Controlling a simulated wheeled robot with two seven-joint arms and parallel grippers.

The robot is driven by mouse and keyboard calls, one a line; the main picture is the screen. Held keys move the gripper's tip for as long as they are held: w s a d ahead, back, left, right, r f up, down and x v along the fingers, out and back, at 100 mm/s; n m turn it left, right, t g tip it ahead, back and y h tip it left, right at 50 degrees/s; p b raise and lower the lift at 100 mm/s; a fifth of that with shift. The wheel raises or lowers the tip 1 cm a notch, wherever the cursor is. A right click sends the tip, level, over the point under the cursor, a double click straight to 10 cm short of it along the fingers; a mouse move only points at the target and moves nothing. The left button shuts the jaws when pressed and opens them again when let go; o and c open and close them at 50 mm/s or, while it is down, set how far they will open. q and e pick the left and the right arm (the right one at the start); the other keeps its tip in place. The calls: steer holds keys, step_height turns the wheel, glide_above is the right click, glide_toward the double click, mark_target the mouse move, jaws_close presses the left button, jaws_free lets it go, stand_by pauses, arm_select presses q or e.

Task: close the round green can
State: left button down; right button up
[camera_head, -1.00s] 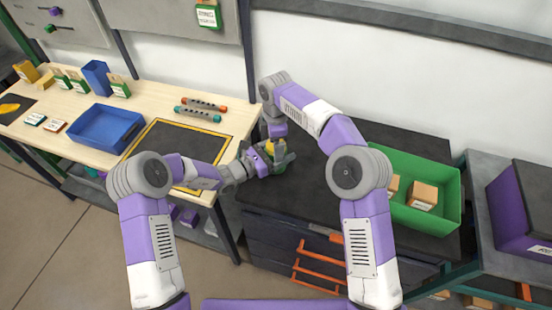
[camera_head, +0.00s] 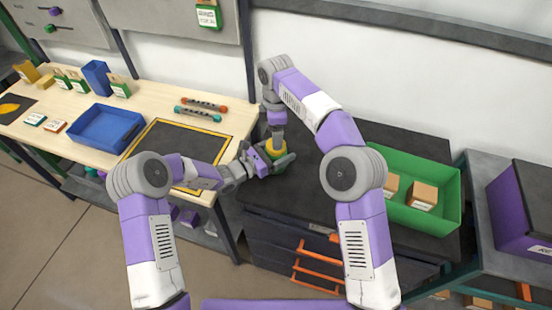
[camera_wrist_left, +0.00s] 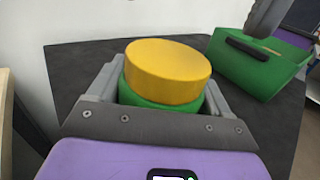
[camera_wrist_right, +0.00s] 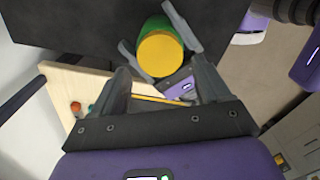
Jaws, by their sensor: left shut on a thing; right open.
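The round green can (camera_head: 279,166) is held upright above the dark worktop in my left gripper (camera_head: 282,160), which is shut around its side. A yellow lid (camera_head: 276,147) sits on top of the can. In the left wrist view the lid (camera_wrist_left: 168,72) looks slightly tilted over the green body (camera_wrist_left: 160,103); I cannot tell whether it is fully seated. My right gripper (camera_wrist_right: 165,85) is open and empty, just above and apart from the lid. The right wrist view shows the lid (camera_wrist_right: 160,55) beyond its fingertips.
A green bin (camera_head: 450,205) with cardboard boxes stands to the right on the dark worktop (camera_head: 310,200). The wooden table (camera_head: 225,125) at left holds a blue tray (camera_head: 105,147) and a black mat with a yellow border (camera_head: 175,148). Orange drawer handles (camera_head: 318,266) stick out in front.

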mark_target(276, 157)
steer(key=m, duration=0.5)
steer(key=shift+r, duration=0.3)
steer(key=m, duration=0.6)
steer(key=shift+r, duration=0.4)
steer(key=m, duration=0.3)
steer(key=r+m, duration=0.1)
steer(key=m, duration=0.1)
steer(key=shift+m, duration=0.4)
steer(key=m, duration=0.3)
steer(key=r+m, duration=0.1)
steer(key=m, duration=0.2)
steer(key=shift+f, duration=4)
steer(key=shift+c, duration=0.2)
steer(key=c, duration=0.8)
steer(key=o, duration=1.2)
